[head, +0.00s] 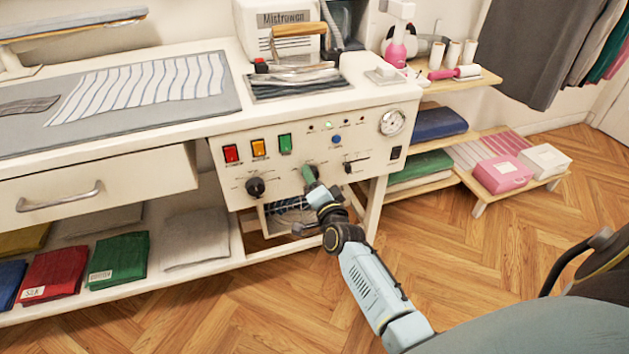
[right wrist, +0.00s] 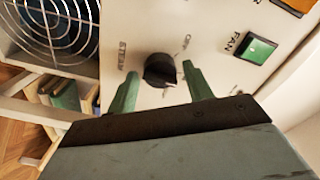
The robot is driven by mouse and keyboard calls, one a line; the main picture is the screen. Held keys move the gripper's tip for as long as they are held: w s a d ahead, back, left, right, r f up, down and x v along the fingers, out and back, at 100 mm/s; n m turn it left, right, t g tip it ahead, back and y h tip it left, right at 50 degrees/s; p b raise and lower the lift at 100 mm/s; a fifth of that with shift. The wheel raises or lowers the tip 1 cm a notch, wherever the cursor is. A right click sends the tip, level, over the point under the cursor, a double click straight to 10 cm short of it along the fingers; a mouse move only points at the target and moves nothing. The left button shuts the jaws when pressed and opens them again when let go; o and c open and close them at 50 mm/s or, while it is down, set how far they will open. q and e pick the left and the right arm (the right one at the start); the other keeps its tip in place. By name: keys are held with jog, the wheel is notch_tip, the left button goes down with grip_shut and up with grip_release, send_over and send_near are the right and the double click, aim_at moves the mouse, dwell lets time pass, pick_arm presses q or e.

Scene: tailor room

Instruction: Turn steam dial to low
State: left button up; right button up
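The steam dial (right wrist: 160,69) is a black round knob on the white front panel (head: 290,150) of the ironing station. In the right wrist view, "STEAM" is printed to its left and a small label, too small to read surely, is at its upper right. My right gripper (right wrist: 162,82) is open, with one green finger on each side of the dial; I cannot tell whether either touches it. In the head view the right gripper (head: 309,178) reaches the panel and hides part of the dial. My left gripper is not in view.
Another black dial (head: 255,187) is to the left on the panel. Red (head: 231,153), orange (head: 258,148) and green (head: 285,143) switches sit above, with a gauge (head: 393,122) at right. A fan grille (right wrist: 62,25) is beside the dial. An iron (head: 300,72) rests on top.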

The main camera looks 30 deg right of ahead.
jog(key=shift+o, duration=0.5)
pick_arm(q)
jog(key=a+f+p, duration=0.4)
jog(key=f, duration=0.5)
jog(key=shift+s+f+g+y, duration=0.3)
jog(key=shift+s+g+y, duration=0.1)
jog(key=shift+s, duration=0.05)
pick_arm(e)
jog(key=v, duration=1.3)
jog(key=shift+s, duration=0.25)
jog(key=shift+f, duration=0.1)
